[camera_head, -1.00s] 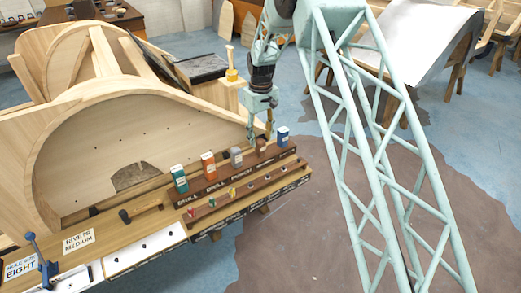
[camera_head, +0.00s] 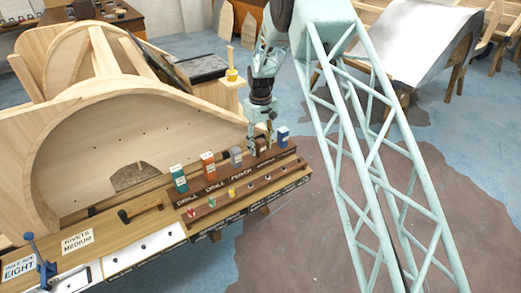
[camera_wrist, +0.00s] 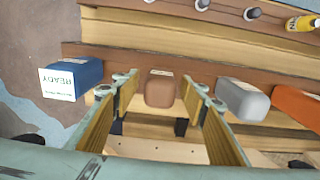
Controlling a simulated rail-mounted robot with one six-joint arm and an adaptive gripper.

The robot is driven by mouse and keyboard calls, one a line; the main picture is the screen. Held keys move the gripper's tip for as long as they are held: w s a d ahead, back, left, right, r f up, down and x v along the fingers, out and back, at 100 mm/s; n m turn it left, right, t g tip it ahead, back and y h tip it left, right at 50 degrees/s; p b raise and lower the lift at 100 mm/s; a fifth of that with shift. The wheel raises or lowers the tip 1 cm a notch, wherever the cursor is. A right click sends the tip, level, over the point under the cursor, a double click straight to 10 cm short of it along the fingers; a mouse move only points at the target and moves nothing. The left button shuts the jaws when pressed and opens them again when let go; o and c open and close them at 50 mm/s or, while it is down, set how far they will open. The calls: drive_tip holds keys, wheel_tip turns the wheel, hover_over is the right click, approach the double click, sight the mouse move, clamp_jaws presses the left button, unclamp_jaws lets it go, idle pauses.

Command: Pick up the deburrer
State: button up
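A brown rounded block tool (camera_wrist: 160,89) stands in the rack between its grey and blue neighbours. I take it for the deburrer, though its label cannot be read. My gripper (camera_wrist: 160,84) is open, with one wooden-faced finger on each side of the brown tool and visible gaps between. In the head view my gripper (camera_head: 259,138) is pointing down at the brown tool (camera_head: 262,147), which is partly hidden behind the fingers.
The blue block (camera_wrist: 73,78) marked READY and the grey tool (camera_wrist: 243,98) stand close on either side. Orange (camera_head: 208,165) and green (camera_head: 179,178) tools stand further along the wooden rack (camera_head: 240,178). A large wooden frame (camera_head: 100,150) rises behind the rack.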

idle(0.3)
drive_tip(key=c, duration=1.1)
drive_tip(key=shift+r, duration=0.15)
drive_tip(key=shift+r+p, duration=0.55)
drive_tip(key=shift+r, duration=4.35)
drive_tip(key=shift+r, duration=0.1)
drive_tip(key=shift+r+p, duration=1.5)
drive_tip(key=shift+r, duration=1.4)
